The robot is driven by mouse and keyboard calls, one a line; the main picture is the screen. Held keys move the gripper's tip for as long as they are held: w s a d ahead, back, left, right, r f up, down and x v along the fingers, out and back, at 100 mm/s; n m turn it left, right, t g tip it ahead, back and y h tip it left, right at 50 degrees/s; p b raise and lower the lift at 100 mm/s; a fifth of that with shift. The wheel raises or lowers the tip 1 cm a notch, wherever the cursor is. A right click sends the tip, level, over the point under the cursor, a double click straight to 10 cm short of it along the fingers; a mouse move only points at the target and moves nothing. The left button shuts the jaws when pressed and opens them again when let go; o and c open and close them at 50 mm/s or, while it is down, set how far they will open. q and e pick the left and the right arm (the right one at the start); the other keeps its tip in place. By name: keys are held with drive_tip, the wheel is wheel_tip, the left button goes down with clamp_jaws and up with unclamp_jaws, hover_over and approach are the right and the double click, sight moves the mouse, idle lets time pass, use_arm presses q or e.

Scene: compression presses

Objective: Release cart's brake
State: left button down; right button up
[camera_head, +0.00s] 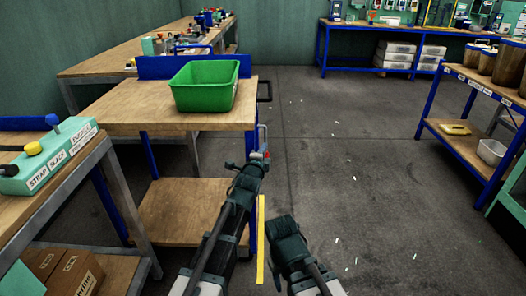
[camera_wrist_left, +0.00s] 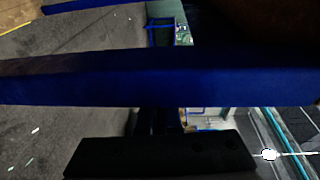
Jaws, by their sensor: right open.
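The cart has a wooden top (camera_head: 120,108), a lower shelf (camera_head: 180,205) and blue legs. A small pale lever-like part (camera_head: 264,132) stands by its front right leg, with a red spot (camera_head: 267,154) just below; I cannot tell whether either is the brake. My left gripper (camera_head: 257,166) is beside that leg, close to these parts. In the left wrist view a blue bar (camera_wrist_left: 160,78) crosses close to the camera, above a black finger (camera_wrist_left: 160,158). Whether the jaws are open is unclear. My right gripper (camera_head: 284,224) is open and empty, lower over the floor.
A green bin (camera_head: 204,84) sits on the cart top. A black handle (camera_head: 265,90) sticks out at the cart's right side. A bench with labelled buttons (camera_head: 48,165) stands at left. A shelf rack (camera_head: 470,140) stands at right. The middle floor is open, with small scraps.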

use_arm(q)
drive_tip(key=shift+w, duration=0.5)
drive_tip(key=f+v, duration=0.1)
drive_tip(key=v, duration=1.4)
drive_tip(key=shift+f, duration=0.25)
drive_tip(key=shift+d, duration=0.1)
